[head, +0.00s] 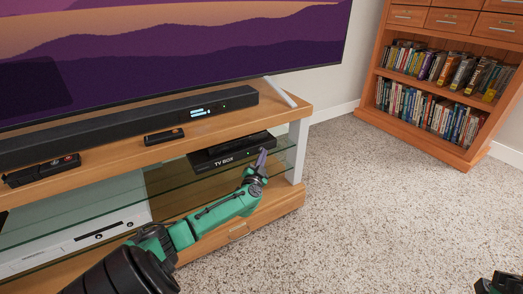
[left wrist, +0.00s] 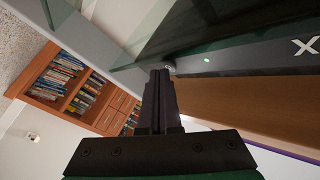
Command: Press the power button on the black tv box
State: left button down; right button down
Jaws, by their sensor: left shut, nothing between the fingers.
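The black TV box (head: 226,152) sits on the upper glass shelf of the TV stand, with "TV BOX" lettering on its front. My left gripper (head: 262,158) is shut and empty, at the right end of the box's front. In the left wrist view its closed fingertips (left wrist: 160,72) are at the box's front edge (left wrist: 250,63). A small round button (left wrist: 169,67) shows just beside the tips; I cannot tell whether they touch it. A green light (left wrist: 207,60) is lit on the box. A dark part of my right arm (head: 498,284) shows at the bottom right corner.
A soundbar (head: 130,128) and two small dark devices lie on the wooden stand top (head: 215,128). A white console (head: 90,237) is on a lower level at the left. A bookcase (head: 440,85) stands at the back right. The carpet between is clear.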

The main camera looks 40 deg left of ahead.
pick_arm(q)
jog(key=shift+s+d+p, duration=0.2)
jog(key=shift+d+p, duration=0.4)
jog(key=shift+p, duration=0.15)
jog(key=s+d+p, duration=0.1)
jog(key=d+p, duration=0.4)
jog(key=shift+s+d, duration=0.4)
